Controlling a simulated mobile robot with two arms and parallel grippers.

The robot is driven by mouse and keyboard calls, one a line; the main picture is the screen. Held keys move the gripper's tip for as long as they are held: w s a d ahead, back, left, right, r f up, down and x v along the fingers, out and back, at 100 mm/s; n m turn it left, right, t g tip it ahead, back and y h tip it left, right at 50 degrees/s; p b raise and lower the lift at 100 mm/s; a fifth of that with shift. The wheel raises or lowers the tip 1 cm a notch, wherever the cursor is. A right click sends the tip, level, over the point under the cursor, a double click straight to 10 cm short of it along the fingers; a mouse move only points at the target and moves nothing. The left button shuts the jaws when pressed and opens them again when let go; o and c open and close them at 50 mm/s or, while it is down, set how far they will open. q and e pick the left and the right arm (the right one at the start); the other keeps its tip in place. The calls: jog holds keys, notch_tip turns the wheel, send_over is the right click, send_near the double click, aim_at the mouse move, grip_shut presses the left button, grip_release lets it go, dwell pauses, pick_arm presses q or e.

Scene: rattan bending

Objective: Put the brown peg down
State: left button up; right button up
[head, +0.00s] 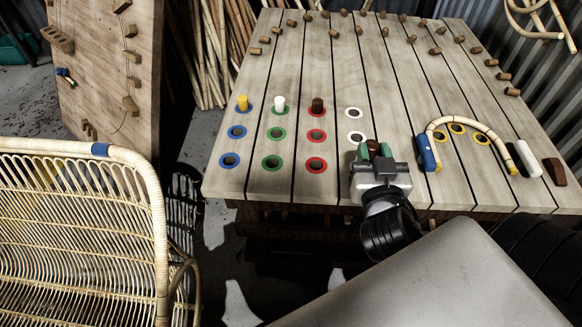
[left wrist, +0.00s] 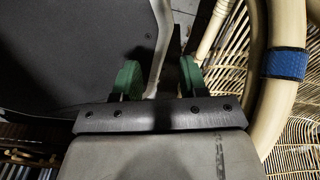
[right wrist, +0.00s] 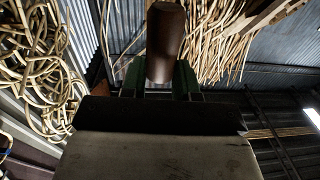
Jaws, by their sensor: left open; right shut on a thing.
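My right gripper (head: 374,151) is shut on a brown peg (right wrist: 165,42), which sticks up between its green fingers in the right wrist view. In the head view the gripper is at the table's near edge, just below the white-ringed holes (head: 355,138). The peg's top (head: 373,145) barely shows there. Another dark brown peg (head: 318,105) stands upright in the far red-ringed hole. My left gripper (left wrist: 158,80) is open with nothing between its fingers; it is outside the head view.
A yellow peg (head: 242,103) and a white peg (head: 279,103) stand in far holes of the slatted table (head: 250,187). A bent rattan piece (head: 470,122) lies right of the gripper, beside white (head: 530,158) and brown (head: 555,172) blocks. A rattan chair (head: 80,235) stands left.

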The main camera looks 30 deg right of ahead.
pick_arm(q)
notch_tip(320, 180, down, 4)
jog(key=b, duration=0.4)
pick_arm(e)
jog(key=w+a+f, duration=0.1)
jog(key=w+f, duration=0.1)
jog(key=w, duration=0.1)
jog(key=w+a+f, duration=0.2)
jog(key=w, duration=0.2)
jog(key=w+a+f, duration=0.2)
jog(key=w, duration=0.1)
jog(key=shift+w+f+b, duration=0.15)
jog(key=shift+f+b, duration=0.15)
jog(key=shift+f, duration=0.1)
jog(key=shift+w+f, duration=0.1)
jog(key=shift+f, duration=0.2)
notch_tip(320, 180, down, 3)
jog(key=shift+f+b, duration=0.15)
jog(key=shift+b, duration=0.35)
pick_arm(q)
jog(key=w+d+r, duration=0.1)
jog(key=w+r, duration=0.2)
jog(key=w, duration=0.6)
jog(key=shift+w+d+r+t, duration=0.15)
jog(key=shift+d+r+t, duration=0.15)
jog(key=shift+r, duration=0.1)
pick_arm(e)
jog(key=shift+f, duration=0.1)
